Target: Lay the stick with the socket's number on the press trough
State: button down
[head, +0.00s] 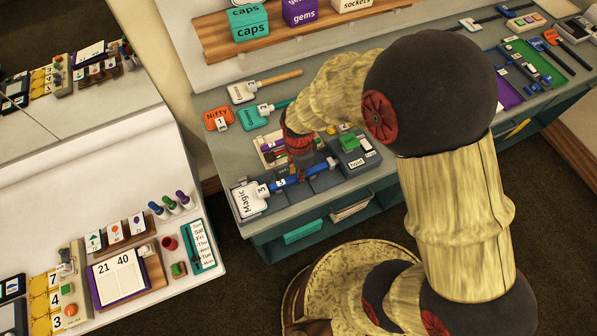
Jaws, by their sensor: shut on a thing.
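A blue stick (291,181) with a white head reading "Magic" and a small tag that looks like 3 lies across the grey press trough (325,182) at the bench's front left. My gripper (302,172) points down at the stick's middle and is shut on it. My wrist hides part of the stick and trough. I cannot tell whether the stick touches the trough. Other sticks lie behind: one with a white head and wooden handle (275,79), one with a teal head (254,116), and an orange "Nifty" head tagged 1 (217,118). The socket's number is not readable.
A dark box with "hold" and "free" labels and a green part (349,142) adjoins the trough's right end. A tray of coloured pieces (269,148) is behind my gripper. Caps and gems boxes (249,23) stand on a shelf. A white table (95,190) is at left.

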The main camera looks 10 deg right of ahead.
jog(key=c, duration=1.7)
grip_release()
jog(key=shift+o, duration=0.2)
jog(key=c, duration=0.3)
jog(key=shift+c, duration=0.2)
jog(key=shift+r+p, duration=3)
jog(key=shift+r, duration=1.05)
